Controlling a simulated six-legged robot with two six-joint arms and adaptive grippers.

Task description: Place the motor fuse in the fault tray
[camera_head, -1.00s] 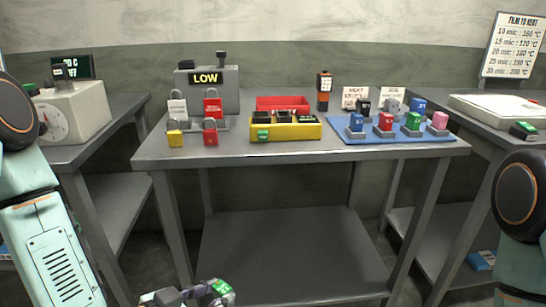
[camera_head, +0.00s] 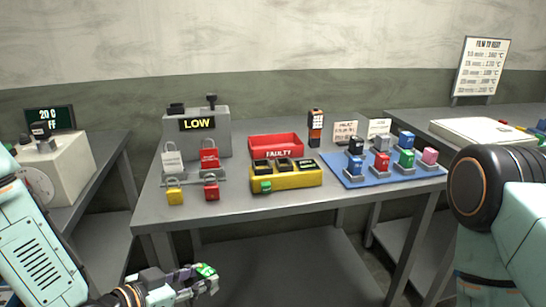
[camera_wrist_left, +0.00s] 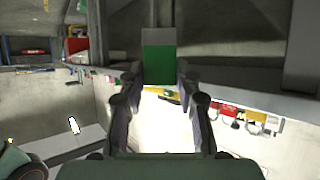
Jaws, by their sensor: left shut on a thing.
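My left gripper (camera_head: 206,283) is shut on a small green block, likely the motor fuse (camera_head: 205,271), low in front of the table at the bottom of the head view. The fuse also shows as a green block (camera_wrist_left: 158,64) between the fingers in the left wrist view. The fault tray is a red open tray (camera_head: 278,154) labelled FAULTY, on the middle table behind a yellow block. It looks empty, and my left gripper is well apart from it, nearer and lower. My right gripper is not in view; only its arm shows at the right.
The yellow block (camera_head: 298,180) with dark slots and a green part stands in front of the tray. Several padlocks hang left of it by a grey LOW box (camera_head: 184,142). A blue mat (camera_head: 350,182) with coloured blocks lies right. The table's front edge is between gripper and tray.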

